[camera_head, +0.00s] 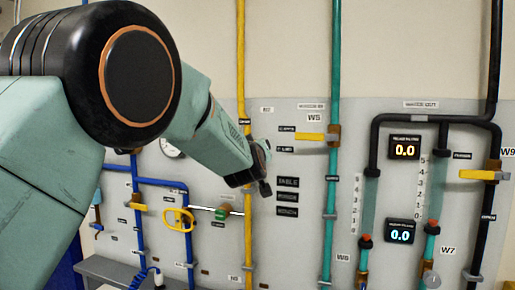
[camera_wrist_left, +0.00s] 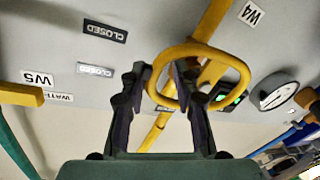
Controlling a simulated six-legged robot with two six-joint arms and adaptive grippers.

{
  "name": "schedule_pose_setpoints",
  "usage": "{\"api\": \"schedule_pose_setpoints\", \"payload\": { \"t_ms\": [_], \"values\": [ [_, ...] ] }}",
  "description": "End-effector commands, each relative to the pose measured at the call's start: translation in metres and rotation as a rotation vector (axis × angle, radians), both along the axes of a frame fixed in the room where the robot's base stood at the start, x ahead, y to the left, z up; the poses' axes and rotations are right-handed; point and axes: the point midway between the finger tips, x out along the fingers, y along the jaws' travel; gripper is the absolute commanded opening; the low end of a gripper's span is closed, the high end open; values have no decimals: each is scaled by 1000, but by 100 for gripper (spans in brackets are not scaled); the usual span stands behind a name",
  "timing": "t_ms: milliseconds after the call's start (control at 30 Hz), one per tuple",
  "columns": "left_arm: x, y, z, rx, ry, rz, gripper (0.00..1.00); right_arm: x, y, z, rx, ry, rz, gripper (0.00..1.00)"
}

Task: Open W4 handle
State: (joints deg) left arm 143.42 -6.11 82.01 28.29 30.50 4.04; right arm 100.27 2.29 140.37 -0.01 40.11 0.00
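A yellow loop handle (camera_wrist_left: 236,63) fills the upper middle of the left wrist view, with the W4 label (camera_wrist_left: 252,14) above it. In the head view my left gripper (camera_head: 262,174) is right of the yellow pipe, above and right of the loop. My right gripper is not in view.
The grey wall panel (camera_head: 300,235) carries a yellow pipe (camera_head: 241,60), a teal pipe (camera_head: 333,60) and blue pipes (camera_head: 165,184). A yellow W5 lever (camera_head: 309,137) is right of my gripper. Two lit displays (camera_head: 404,150) are further right. My left arm hides the upper left.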

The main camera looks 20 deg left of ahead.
Motion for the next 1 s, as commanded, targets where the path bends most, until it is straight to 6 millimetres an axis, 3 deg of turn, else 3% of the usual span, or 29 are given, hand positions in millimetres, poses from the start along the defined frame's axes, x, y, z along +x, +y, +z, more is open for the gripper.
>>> {"api": "schedule_pose_setpoints", "payload": {
  "t_ms": [100, 467, 1000],
  "values": [
    [0, -1, 1, 0, -2, 1, 32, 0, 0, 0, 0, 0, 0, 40],
    [0, -1, 1, 1, -2, 0, 1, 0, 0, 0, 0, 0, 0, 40],
    [-1, 0, 4, -26, -4, 1, 0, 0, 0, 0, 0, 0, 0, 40]
  ]
}}
